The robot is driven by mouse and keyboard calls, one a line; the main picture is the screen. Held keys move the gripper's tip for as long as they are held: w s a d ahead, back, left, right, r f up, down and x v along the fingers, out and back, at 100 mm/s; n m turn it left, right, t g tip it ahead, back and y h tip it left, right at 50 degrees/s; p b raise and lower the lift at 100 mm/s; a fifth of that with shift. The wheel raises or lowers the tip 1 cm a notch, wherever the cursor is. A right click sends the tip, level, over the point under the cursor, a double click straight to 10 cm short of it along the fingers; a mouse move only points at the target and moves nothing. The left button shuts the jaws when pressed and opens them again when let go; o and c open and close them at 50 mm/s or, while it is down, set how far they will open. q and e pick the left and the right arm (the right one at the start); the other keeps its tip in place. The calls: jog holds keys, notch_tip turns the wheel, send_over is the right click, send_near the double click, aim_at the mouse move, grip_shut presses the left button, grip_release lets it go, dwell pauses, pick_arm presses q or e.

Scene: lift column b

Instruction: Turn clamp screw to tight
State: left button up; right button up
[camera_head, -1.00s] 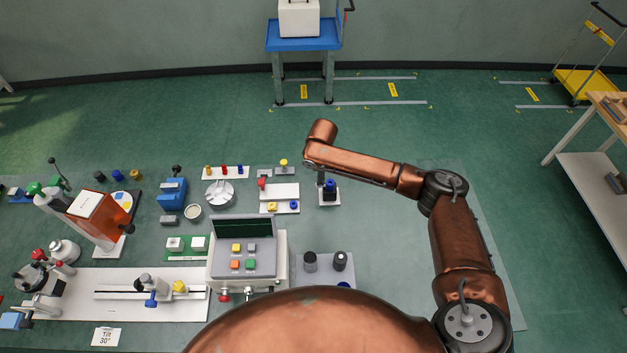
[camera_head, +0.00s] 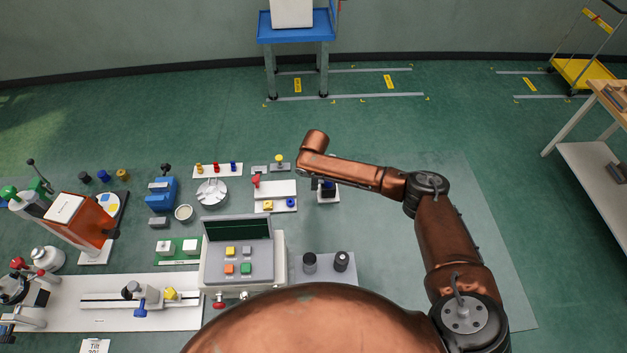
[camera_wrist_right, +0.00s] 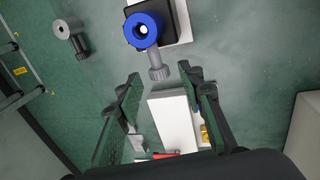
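In the head view the blue and black piece (camera_head: 328,187) stands on a small white base, partly behind my right arm. My right gripper is hidden there. My left gripper is in neither view.
A white block (camera_wrist_right: 175,115) lies below the fingers in the wrist view. A grey cylindrical part (camera_wrist_right: 68,30) is at upper left. In the head view, a control box (camera_head: 241,258) and a white rail plate (camera_head: 60,315) lie to the left. The mat right of the black knobs (camera_head: 341,261) is clear.

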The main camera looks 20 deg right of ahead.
jog(key=shift+f, duration=0.4)
grip_shut()
